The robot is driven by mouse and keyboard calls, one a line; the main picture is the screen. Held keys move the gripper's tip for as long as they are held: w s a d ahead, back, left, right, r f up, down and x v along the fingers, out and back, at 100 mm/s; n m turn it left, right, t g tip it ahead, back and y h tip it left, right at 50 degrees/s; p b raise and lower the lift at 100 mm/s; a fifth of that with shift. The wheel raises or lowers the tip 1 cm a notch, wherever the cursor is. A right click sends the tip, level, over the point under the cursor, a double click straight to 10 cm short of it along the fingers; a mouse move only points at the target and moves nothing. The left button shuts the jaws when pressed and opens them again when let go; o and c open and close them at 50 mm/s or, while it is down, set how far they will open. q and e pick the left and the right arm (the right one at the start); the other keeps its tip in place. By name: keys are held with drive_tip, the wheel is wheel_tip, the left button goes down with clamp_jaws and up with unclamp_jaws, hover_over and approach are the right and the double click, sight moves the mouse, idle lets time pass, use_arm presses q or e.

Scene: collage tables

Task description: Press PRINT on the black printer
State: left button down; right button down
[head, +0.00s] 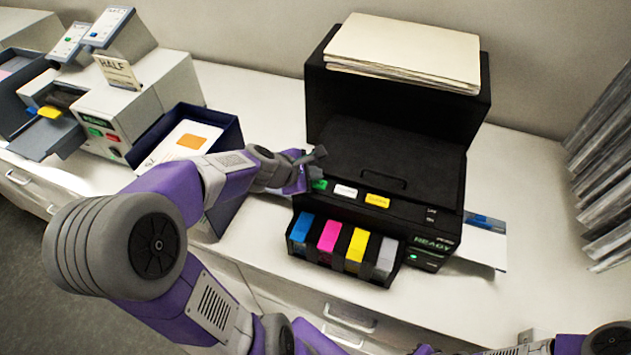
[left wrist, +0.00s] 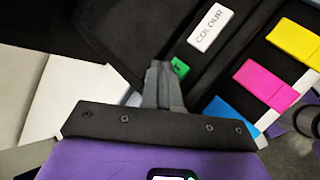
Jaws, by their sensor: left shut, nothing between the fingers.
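The black printer (head: 392,160) stands on the white counter, its small display reading READY. Its front has a green button (head: 319,185), a white button (head: 346,190) and a yellow button (head: 377,200) in a row. In the left wrist view the white button (left wrist: 210,27) reads COLOUR. The green button (left wrist: 180,67) is partly hidden by my fingers, and its label is not readable. My left gripper (left wrist: 160,70) is shut and empty, its tips right beside the green button; I cannot tell whether they touch it. My right gripper is not in view.
Blue, magenta, yellow and grey cartridges (head: 328,240) sit below the buttons. A stack of paper (head: 405,50) lies on top. A dark blue box (head: 222,133) stands left of the printer, beside a grey machine (head: 150,95). Paper (head: 484,247) sticks out at right.

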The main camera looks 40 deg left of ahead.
use_arm(q)
drive_tip(key=shift+f, duration=0.35)
